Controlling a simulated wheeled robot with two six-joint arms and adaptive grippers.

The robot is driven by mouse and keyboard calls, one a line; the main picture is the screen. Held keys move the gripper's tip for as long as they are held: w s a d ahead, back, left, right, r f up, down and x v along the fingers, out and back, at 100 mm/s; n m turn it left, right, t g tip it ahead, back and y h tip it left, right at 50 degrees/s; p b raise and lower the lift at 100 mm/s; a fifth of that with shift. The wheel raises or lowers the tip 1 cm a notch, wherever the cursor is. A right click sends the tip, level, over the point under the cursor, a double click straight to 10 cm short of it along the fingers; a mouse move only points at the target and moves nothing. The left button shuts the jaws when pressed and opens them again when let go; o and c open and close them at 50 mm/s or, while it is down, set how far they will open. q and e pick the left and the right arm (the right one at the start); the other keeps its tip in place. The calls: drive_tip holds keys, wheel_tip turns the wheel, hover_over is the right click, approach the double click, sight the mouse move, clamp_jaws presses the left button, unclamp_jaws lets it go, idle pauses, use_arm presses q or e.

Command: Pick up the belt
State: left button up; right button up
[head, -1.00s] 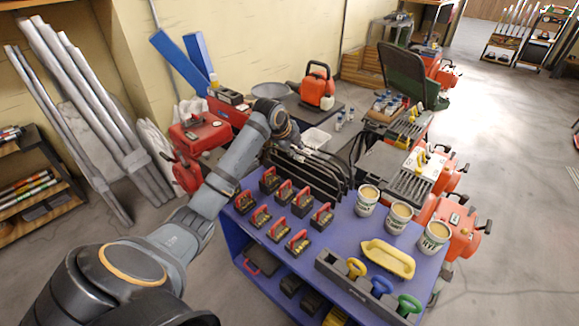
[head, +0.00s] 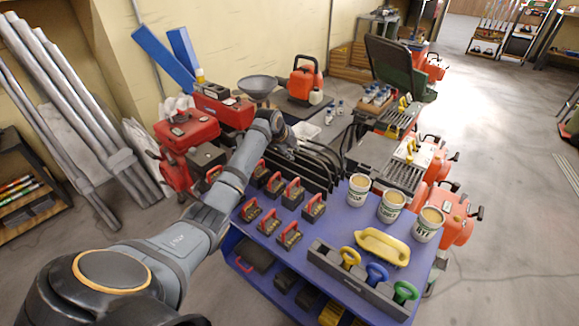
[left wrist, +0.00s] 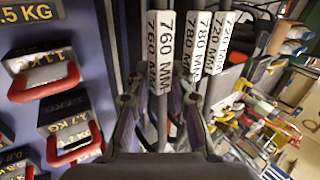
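Several thin black belts stand on edge in a row at the back of the blue cart top (head: 338,222), with white length tags. In the left wrist view, the tags 760 MM (left wrist: 160,42), 780 MM (left wrist: 194,45) and 720 MM (left wrist: 217,45) show. My left gripper (head: 294,151) is at the top of the belts, pointing down at them. In the left wrist view, its two fingers (left wrist: 162,108) are apart, and the dark 760 MM belt (left wrist: 162,126) runs between them. I cannot tell whether they touch it. My right gripper is out of view.
Weights with red handles (head: 290,234) stand close to the belts. Cups (head: 391,207), a yellow tray (head: 382,247) and a grey holder with coloured handles (head: 350,280) fill the cart's right side. Red machines (head: 187,130) stand behind my left arm.

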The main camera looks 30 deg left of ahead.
use_arm(q)
drive_tip(key=shift+r, duration=0.1)
clamp_jaws()
idle(0.3)
